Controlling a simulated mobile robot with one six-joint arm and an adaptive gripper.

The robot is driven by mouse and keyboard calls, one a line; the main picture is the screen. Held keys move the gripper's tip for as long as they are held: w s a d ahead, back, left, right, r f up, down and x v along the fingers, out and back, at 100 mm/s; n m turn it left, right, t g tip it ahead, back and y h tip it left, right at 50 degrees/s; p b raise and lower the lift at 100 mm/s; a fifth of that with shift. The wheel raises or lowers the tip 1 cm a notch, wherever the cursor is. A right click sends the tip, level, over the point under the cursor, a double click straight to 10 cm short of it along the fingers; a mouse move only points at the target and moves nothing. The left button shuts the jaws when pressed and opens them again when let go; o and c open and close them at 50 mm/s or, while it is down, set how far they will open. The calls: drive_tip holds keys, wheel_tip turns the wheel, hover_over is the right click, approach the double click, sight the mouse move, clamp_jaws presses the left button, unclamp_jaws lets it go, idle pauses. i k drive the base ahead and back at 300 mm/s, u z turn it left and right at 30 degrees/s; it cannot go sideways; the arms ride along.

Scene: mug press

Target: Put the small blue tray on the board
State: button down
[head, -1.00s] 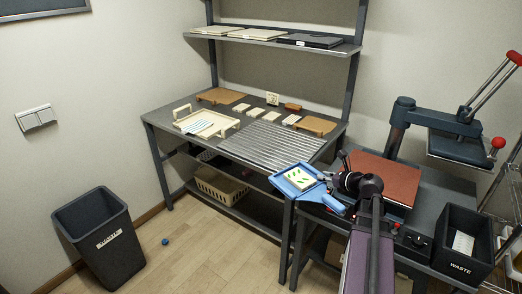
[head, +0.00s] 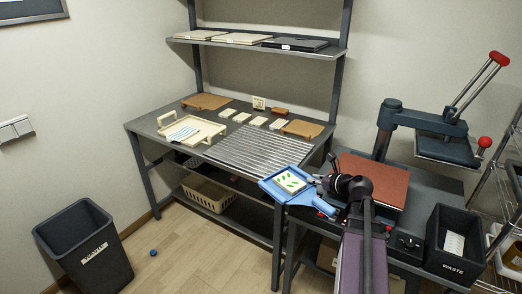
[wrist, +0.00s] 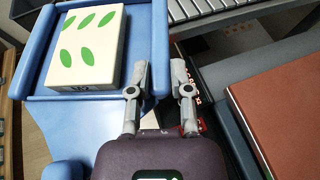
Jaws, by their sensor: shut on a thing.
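The small blue tray (head: 268,186) is held in the air near the front right corner of the grey table. It carries a cream tile (head: 290,182) with green leaf marks, which also shows in the wrist view (wrist: 88,45). My gripper (head: 318,181) is shut on the tray's side wall; in the wrist view the fingers (wrist: 160,80) straddle that wall. Two brown boards lie on the table: one at the back left (head: 205,101), one at the right (head: 302,129). I cannot tell which one is meant.
A cream tray (head: 206,137) with a striped cloth, several small cream blocks (head: 242,117) and a ribbed grey mat (head: 250,152) take up the table. A press (head: 440,125) with a red-brown pad (head: 372,180) stands to the right, beside a black waste box (head: 455,240).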

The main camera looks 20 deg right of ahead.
sight(261, 148)
drive_tip(key=i, duration=0.85)
drive_tip(key=u, duration=0.05)
